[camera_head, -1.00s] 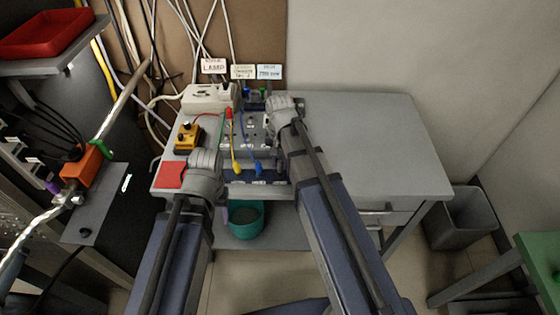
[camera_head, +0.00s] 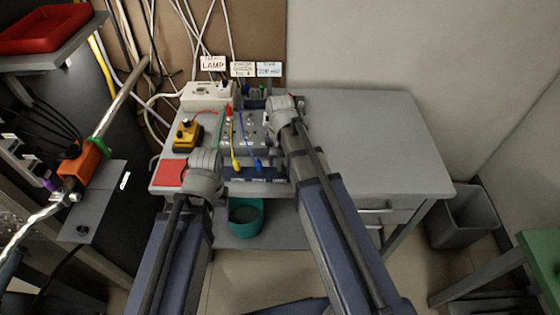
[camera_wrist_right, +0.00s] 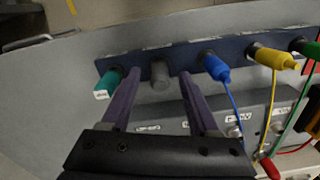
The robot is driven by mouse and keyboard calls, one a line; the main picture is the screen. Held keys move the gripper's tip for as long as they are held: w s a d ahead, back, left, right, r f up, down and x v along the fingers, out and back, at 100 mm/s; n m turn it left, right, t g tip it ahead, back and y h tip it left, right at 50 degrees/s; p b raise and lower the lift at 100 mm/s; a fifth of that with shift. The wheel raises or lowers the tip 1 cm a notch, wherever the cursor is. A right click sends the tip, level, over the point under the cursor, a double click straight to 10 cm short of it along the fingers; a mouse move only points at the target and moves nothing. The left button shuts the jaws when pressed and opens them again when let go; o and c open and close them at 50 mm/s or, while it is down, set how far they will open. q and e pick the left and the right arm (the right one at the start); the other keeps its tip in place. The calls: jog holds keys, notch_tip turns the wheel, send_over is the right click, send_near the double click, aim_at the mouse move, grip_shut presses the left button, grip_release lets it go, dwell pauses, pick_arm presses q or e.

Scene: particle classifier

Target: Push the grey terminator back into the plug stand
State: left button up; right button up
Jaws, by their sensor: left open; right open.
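The grey terminator (camera_wrist_right: 160,76) is a short grey plug in the dark blue plug stand (camera_wrist_right: 137,62), seen in the right wrist view. It sits between a teal plug (camera_wrist_right: 114,77) and a blue plug (camera_wrist_right: 215,66). My right gripper (camera_wrist_right: 157,78) is open, its two purple fingers on either side of the terminator with visible gaps. How deep the terminator sits I cannot tell. In the head view my right arm hides it, and the stand (camera_head: 250,172) shows at the table's front. My left gripper (camera_head: 205,175) is near the red pad, its fingers hidden.
A yellow plug (camera_wrist_right: 275,58) and a blue wire (camera_wrist_right: 234,104) are close to the right gripper. A yellow box (camera_head: 187,133) and a red pad (camera_head: 168,173) lie on the left of the table. The table's right side (camera_head: 370,140) is clear.

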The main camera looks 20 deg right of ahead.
aim_at(279, 162)
jog(key=shift+r, duration=0.1)
notch_tip(279, 162, up, 8)
jog(key=p, duration=0.8)
jog(key=shift+f, duration=0.2)
jog(key=shift+s+a, duration=0.2)
jog(key=s+a+n+h, duration=0.1)
jog(key=s+a+n, duration=0.9)
jog(key=s, duration=0.4)
jog(key=shift+r, duration=0.1)
